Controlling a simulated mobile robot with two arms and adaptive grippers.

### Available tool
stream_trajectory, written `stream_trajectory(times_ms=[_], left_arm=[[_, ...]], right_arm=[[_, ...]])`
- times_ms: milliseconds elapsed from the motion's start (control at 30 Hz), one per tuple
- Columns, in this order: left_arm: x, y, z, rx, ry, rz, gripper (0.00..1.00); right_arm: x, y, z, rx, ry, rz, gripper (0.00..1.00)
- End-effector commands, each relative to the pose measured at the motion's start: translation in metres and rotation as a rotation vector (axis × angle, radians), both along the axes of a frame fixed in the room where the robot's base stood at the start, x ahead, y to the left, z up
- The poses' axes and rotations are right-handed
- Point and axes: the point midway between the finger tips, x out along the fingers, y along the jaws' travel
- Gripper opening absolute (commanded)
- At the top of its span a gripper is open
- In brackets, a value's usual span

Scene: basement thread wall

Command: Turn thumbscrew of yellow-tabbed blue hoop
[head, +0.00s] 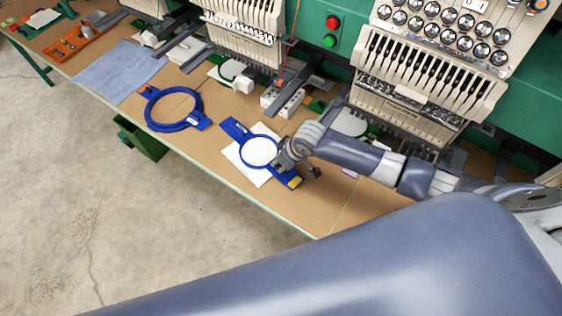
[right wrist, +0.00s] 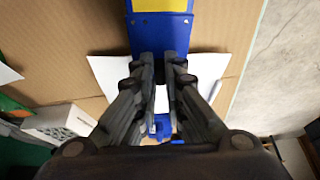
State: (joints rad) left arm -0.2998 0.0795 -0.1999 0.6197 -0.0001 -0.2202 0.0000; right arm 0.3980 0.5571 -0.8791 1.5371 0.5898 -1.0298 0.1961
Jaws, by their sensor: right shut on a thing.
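The yellow-tabbed blue hoop (head: 236,129) lies on the table over a white sheet (head: 245,172), with white material inside its ring. Its yellow tab (head: 294,182) is on the arm at the lower right, and it also shows at the top of the right wrist view (right wrist: 160,5). My right gripper (head: 284,161) is down at the ring's edge beside the yellow-tab arm. In the right wrist view its fingers (right wrist: 163,62) close in at the blue hoop's arm, shut on the thumbscrew, which they mostly hide. My left gripper is out of view.
Another blue hoop (head: 150,113) lies to the left, near a blue cloth (head: 119,70) and an orange tray (head: 78,43). Embroidery machines (head: 425,85) stand along the back. A white block (head: 283,102) stands behind the hoop. The table's front edge is close to the sheet.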

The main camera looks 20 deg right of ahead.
Motion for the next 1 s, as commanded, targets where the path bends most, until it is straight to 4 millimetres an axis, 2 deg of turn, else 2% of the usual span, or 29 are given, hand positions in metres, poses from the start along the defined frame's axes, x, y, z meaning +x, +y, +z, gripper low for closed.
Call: stream_trajectory(times_ms=[67,100,167,200,533,667,767,1000], left_arm=[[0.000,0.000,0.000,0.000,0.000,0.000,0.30],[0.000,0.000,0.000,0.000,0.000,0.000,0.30],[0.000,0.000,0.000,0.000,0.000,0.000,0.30],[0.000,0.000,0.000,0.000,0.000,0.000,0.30],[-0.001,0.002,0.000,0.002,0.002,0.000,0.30],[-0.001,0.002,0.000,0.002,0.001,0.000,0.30],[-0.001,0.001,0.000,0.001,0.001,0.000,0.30],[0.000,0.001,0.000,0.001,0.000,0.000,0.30]], right_arm=[[0.000,0.000,0.001,0.001,-0.001,0.000,0.00],[0.000,0.000,0.001,0.001,-0.001,0.000,0.14],[0.000,0.000,0.001,0.001,-0.001,0.000,0.28],[0.000,0.000,0.000,0.001,-0.001,0.000,0.30],[0.000,0.000,0.001,0.001,-0.001,0.000,0.30],[-0.003,-0.002,0.009,0.000,-0.001,0.001,0.30],[-0.007,-0.005,0.021,0.000,-0.003,0.001,0.30],[-0.022,-0.014,0.064,0.000,-0.003,0.001,0.30]])
